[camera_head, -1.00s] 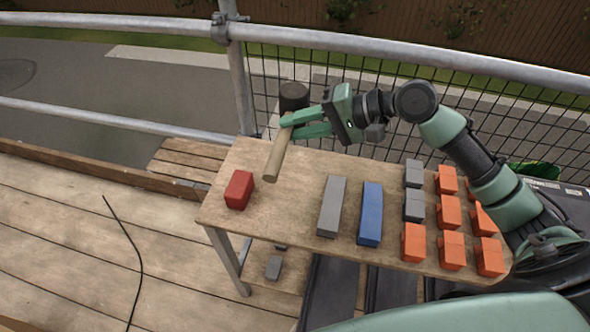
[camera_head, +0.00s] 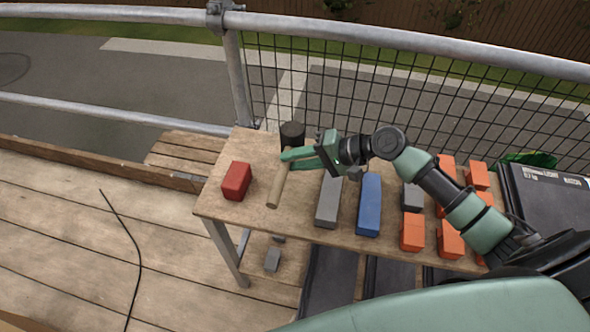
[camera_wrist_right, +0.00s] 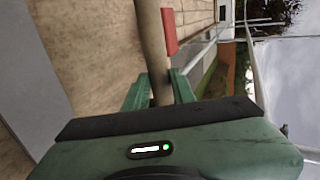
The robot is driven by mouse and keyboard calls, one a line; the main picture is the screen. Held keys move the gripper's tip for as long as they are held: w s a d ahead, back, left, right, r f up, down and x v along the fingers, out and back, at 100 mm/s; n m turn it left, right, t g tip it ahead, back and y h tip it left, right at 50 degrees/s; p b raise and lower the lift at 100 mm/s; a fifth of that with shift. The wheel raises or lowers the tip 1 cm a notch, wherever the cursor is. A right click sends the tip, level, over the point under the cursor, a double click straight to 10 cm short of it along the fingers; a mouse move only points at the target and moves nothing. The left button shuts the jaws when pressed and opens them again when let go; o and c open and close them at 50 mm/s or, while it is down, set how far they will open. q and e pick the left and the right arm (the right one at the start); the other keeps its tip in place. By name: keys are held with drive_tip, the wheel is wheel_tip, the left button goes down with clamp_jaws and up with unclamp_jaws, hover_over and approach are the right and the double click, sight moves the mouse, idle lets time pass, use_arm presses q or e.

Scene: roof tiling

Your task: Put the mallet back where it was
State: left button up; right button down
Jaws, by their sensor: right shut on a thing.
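The mallet has a black head (camera_head: 292,134) and a pale wooden handle (camera_head: 277,190). It is at the back left of the wooden table (camera_head: 225,207), with its head toward the mesh. My right gripper (camera_head: 284,155) is shut on the handle just below the head. In the right wrist view the handle (camera_wrist_right: 150,45) runs up from between the fingers. I cannot tell whether the mallet touches the table or hovers just above it. My left gripper is not in view.
A red block (camera_head: 236,181) lies left of the handle. A grey bar (camera_head: 329,200) and a blue bar (camera_head: 369,205) lie to the right. Several orange pieces (camera_head: 412,232) and a grey piece (camera_head: 411,197) cover the right end. A metal rail and mesh stand behind.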

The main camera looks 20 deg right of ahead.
drive_tip(key=shift+f, duration=1.9)
drive_tip(key=shift+f, duration=0.1)
drive_tip(key=c, duration=1.2)
unclamp_jaws()
drive_tip(key=shift+o, duration=0.2)
drive_tip(key=shift+s, duration=0.1)
drive_tip(key=b+v, duration=0.1)
drive_tip(key=v, duration=1.1)
